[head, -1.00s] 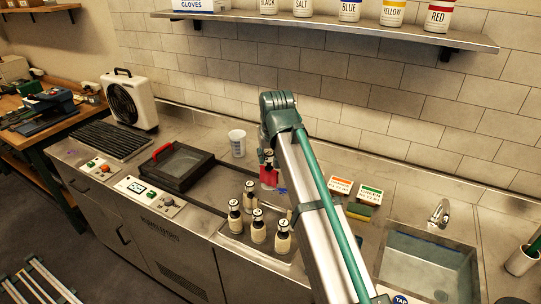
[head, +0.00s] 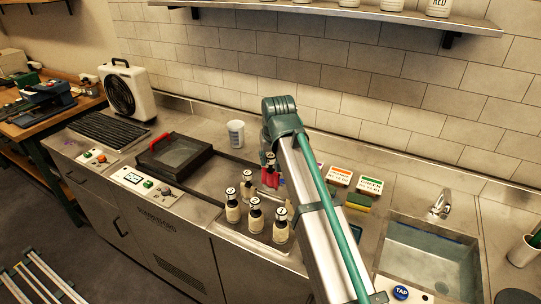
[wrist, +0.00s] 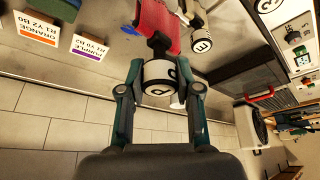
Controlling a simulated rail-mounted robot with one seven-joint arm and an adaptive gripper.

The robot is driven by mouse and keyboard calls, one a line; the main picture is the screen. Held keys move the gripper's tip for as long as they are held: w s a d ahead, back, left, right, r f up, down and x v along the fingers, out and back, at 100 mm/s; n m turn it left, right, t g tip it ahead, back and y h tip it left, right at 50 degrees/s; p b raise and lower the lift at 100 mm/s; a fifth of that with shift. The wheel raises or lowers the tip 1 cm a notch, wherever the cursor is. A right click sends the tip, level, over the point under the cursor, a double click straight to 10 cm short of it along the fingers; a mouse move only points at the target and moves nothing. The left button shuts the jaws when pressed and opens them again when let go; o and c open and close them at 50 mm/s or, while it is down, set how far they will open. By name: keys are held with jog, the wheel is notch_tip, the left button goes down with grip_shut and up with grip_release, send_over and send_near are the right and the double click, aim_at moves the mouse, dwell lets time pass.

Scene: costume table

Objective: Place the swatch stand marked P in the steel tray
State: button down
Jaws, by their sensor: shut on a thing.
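My gripper (wrist: 158,90) is shut on the swatch stand (wrist: 157,72), which has a white and black top and a red swatch below. Its rotated letter looks like a P in the wrist view. In the head view the red stand (head: 271,178) hangs under my arm, just behind the other stands; my fingers are mostly hidden there. The steel tray (head: 262,243) is below and in front of it, with several cream stands with white lettered tops standing at it. One such top (wrist: 202,46) shows beside the red swatch in the wrist view.
A white cup (head: 236,133) stands behind on the counter. A dark framed unit (head: 174,158) with a red handle is to the left. Orange and green labelled boxes (head: 339,177) and a sink (head: 430,250) are to the right. A shelf (head: 400,22) runs above.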

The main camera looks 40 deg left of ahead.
aim_at(271, 182)
notch_tip(271, 182, down, 7)
jog(key=b, duration=0.4)
jog(key=shift+f, duration=1.05)
jog(key=shift+f+b, duration=0.35)
jog(key=shift+f, duration=0.15)
jog(key=shift+c, duration=1.6)
grip_release()
jog(key=shift+r+p, duration=2.2)
jog(key=shift+r, duration=1.35)
